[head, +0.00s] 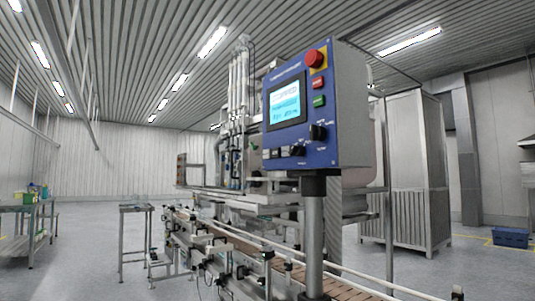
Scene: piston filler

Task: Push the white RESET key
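The control panel (293,145) has a blue face and stands on a grey post (314,235) right of the picture's middle. Its face is turned to the left. A lit screen (285,102) fills its middle. A red mushroom button (314,59) on yellow is at the top right. A red key (318,83) and a green key (319,101) sit below it, with a black knob (318,132) under them. Small dark and light parts (278,153) run along the bottom edge. I cannot make out which is the white RESET key. My gripper is not in view.
A conveyor (240,248) with rails runs behind and below the panel. Filler pipes (239,85) rise behind it. A grey cabinet (408,170) stands at right. A small table (136,209) and a bench (30,208) are at left. Open floor lies at left and right.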

